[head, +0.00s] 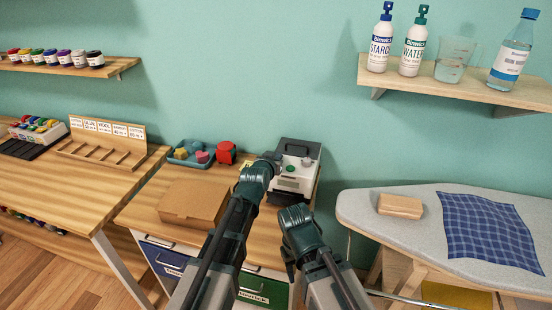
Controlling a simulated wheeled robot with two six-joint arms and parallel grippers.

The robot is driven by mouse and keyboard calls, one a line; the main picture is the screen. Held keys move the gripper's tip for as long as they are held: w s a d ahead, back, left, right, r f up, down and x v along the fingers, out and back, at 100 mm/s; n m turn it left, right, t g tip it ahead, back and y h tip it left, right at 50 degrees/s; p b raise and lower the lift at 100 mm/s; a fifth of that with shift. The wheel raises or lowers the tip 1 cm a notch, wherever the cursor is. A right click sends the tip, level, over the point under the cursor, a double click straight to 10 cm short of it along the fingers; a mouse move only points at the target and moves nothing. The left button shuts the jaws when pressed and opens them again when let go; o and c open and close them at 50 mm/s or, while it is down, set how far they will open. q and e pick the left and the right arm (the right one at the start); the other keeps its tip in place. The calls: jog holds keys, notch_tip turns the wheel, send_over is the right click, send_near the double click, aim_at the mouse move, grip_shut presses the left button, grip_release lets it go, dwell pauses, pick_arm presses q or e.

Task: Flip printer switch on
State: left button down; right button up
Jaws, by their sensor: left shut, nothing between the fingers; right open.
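The printer (288,184) is a small pale box with a dark top at the back right corner of the wooden cabinet. Its top face carries a green round part and a pale knob; I cannot tell which part is the switch. My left gripper (272,160) is shut and empty at the printer's left upper side, hiding part of it. I cannot tell whether it touches the printer. My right gripper (290,270) is open and lower, in front of the cabinet, away from the printer.
A cardboard box (194,203), a blue tray (182,160) of coloured pieces and a red item (226,152) stand left of the printer. An ironing board (400,235) with a tan block (400,206) and blue checked cloth (490,230) is at right. A bottle shelf (450,91) hangs above.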

dwell(0.3)
pick_arm(q)
jog(key=shift+s+f+b, duration=0.15)
jog(key=shift+f+b, duration=0.3)
jog(key=shift+f, duration=0.1)
jog(key=shift+r, duration=0.15)
jog(key=shift+r+p, duration=0.7)
jog(key=shift+p, duration=0.15)
